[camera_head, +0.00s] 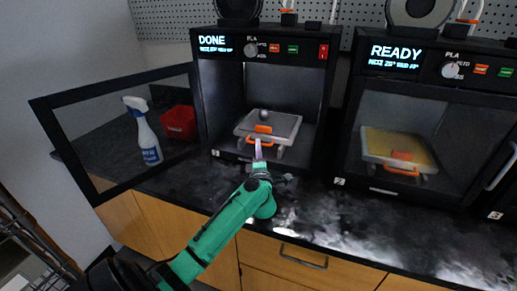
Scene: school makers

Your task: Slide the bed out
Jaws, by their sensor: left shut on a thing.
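The bed (285,126) is a grey plate with an orange front handle (263,142), inside the left printer (228,110), whose screen reads DONE. A small grey round object (264,115) sits on the bed. The printer's door (52,130) stands swung open to the left. My left gripper (258,150) reaches in from the front and is shut on the orange handle; its fingers hide part of the handle. My right gripper is not in view.
A second printer (420,95), reading READY, stands at the right with its door shut and a yellowish bed (392,143) inside. A spray bottle (145,135) and a red bin (179,122) show behind the open door's pane. The dark counter (350,215) is clear in front.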

